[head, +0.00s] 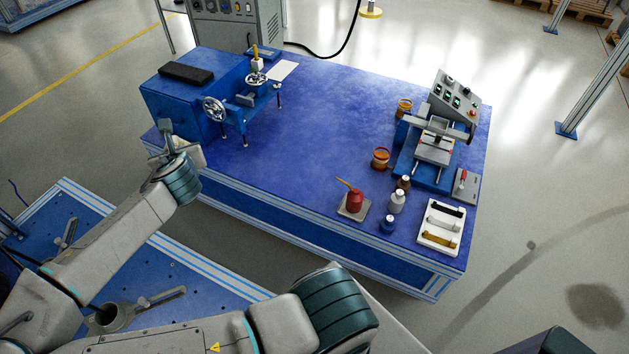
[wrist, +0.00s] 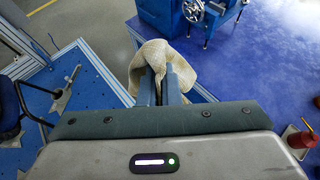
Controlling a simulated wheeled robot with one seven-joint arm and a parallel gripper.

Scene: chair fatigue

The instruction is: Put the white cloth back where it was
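The white cloth (wrist: 150,54), off-white and crumpled, hangs bunched around the fingertips of my gripper (wrist: 160,76) in the wrist view. The two fingers are close together with the cloth pinched between them. In the head view my gripper (head: 172,143) is at the left front edge of the blue table (head: 310,110), near the blue machine with a handwheel (head: 214,109). The cloth is mostly hidden behind my wrist there.
A flat white sheet (head: 283,70) lies behind the machine's vise. A dark pad (head: 186,73) lies on the blue box. A red oil can (head: 355,200), bottles (head: 397,201), a white tray (head: 441,227) and a test machine (head: 432,145) stand right. The table's middle is clear.

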